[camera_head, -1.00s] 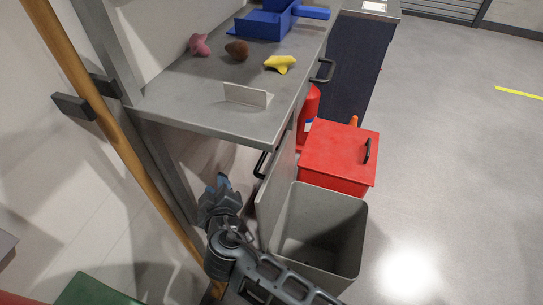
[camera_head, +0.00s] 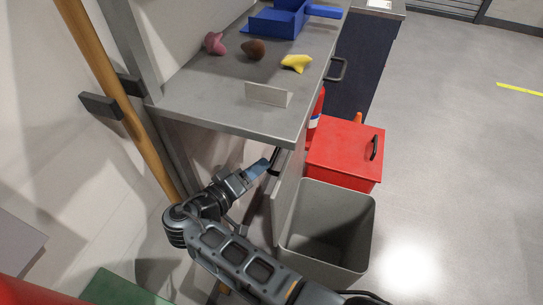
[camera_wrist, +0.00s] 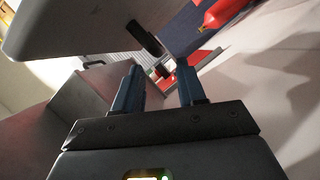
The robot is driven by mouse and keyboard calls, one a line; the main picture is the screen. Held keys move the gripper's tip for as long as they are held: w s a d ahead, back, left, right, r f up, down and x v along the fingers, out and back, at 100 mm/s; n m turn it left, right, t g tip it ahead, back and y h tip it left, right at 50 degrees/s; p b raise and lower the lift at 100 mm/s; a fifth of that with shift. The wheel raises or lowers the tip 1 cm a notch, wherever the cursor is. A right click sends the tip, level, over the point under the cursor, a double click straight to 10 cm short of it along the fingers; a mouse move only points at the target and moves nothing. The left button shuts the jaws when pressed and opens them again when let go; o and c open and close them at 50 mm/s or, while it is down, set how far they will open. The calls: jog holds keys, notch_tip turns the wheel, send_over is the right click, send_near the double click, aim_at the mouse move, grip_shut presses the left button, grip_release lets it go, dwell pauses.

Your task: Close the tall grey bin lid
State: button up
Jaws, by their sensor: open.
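The tall grey bin (camera_head: 345,262) stands open on the floor right of the workbench, and I can see down into it. Its lid (camera_head: 287,200) stands upright along the bin's left side, with a black handle (camera_head: 276,159) near its top on the left face. My gripper (camera_head: 260,168) is just left of that handle, under the bench edge. In the wrist view my gripper (camera_wrist: 158,86) shows two blue fingers spread apart with nothing clamped between them. A dark bar (camera_wrist: 162,71) appears beyond the gap; I cannot tell whether the fingers touch it.
A red bin (camera_head: 345,150) with a closed lid stands behind the grey bin, beside a red extinguisher (camera_head: 315,118). The grey workbench (camera_head: 200,100) overhangs my gripper and carries several small objects. A wooden pole (camera_head: 115,95) stands at left. Floor on the right is clear.

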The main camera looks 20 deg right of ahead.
aim_at(274, 156)
jog(key=x, duration=0.7)
jog(key=shift+w+d, duration=0.1)
jog(key=shift+d, duration=0.1)
jog(key=shift+c, duration=0.2)
grip_shut()
